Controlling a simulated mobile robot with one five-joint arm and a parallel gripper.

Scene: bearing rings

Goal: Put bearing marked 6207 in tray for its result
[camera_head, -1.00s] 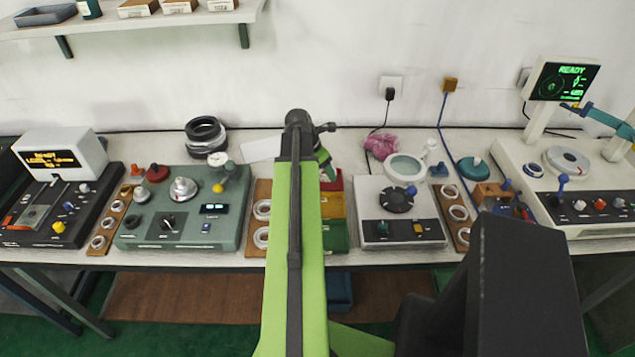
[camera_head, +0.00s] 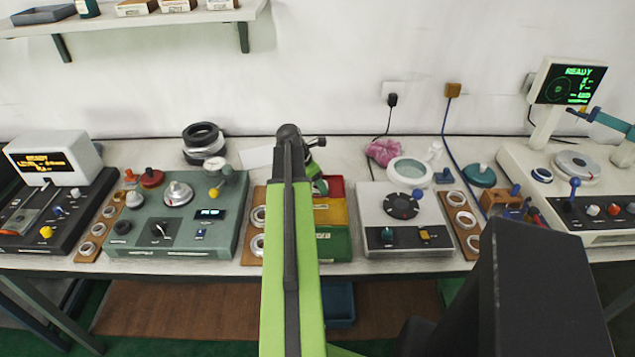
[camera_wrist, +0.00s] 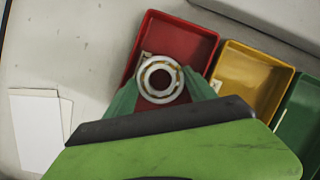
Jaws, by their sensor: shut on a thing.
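My gripper (camera_wrist: 161,92) has green fingers shut on a pale metal bearing ring (camera_wrist: 145,72). The bearing is held over the red tray (camera_wrist: 195,38) in the wrist view; I cannot tell its exact height above the tray floor. Its marking is not readable. Right of the red tray stand the yellow tray (camera_wrist: 250,75) and the green tray (camera_wrist: 303,110). In the head view the red tray (camera_head: 336,184), yellow tray (camera_head: 331,212) and green tray (camera_head: 334,245) form a row running toward the front edge. My arm hides most of the gripper and the bearing there.
A green test machine (camera_head: 135,225) stands left of the trays, with a brown rack (camera_head: 247,252) of rings between. A grey machine (camera_head: 375,200) stands close on the right. White papers (camera_wrist: 35,130) lie left of the red tray. A wall shelf (camera_head: 150,18) is above.

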